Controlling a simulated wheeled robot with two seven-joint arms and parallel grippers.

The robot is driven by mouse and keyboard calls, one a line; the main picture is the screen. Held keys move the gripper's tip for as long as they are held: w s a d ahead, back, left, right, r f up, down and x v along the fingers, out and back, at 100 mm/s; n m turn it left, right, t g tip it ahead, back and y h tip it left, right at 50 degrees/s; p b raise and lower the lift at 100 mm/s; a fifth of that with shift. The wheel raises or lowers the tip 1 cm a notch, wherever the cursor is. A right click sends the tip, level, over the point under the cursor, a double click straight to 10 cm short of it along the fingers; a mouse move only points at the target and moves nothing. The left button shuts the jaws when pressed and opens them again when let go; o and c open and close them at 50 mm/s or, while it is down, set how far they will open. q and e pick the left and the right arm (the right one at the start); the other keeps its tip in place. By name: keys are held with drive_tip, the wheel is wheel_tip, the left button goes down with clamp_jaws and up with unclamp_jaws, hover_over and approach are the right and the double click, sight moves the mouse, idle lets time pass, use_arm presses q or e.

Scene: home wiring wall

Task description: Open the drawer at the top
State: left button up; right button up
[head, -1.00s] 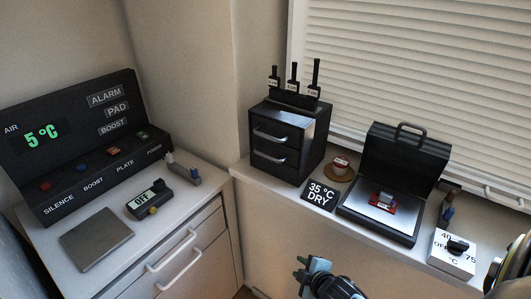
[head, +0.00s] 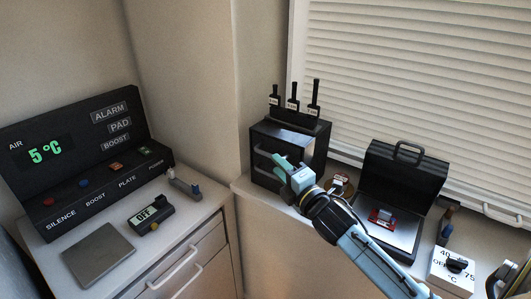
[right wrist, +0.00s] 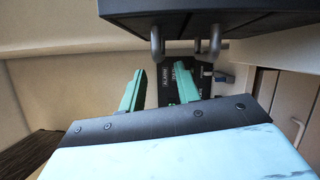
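The small black cabinet (head: 313,147) on the right-hand ledge has two drawers, one above the other. The top drawer's pale handle (head: 262,153) shows left of my right gripper (head: 284,167), which is in front of the cabinet and covers part of its front. In the right wrist view, my right gripper (right wrist: 160,86) is open, its two green fingers apart with nothing seen between them. A dark block (right wrist: 215,15) with two grey handle posts (right wrist: 157,45) is close above the fingers. I cannot tell whether they touch. My left gripper is not in view.
Tools in a black rack (head: 290,118) stand on the cabinet. An open black case (head: 400,175) and a white dial box (head: 452,268) stand to the right along the ledge. A control panel (head: 80,165) and a grey plate (head: 98,255) are on the left counter.

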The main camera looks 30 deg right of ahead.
sight(265, 152)
drive_tip(key=w, duration=0.7)
drive_tip(key=shift+w+r, duration=0.1)
drive_tip(key=shift+r, duration=0.15)
clamp_jaws()
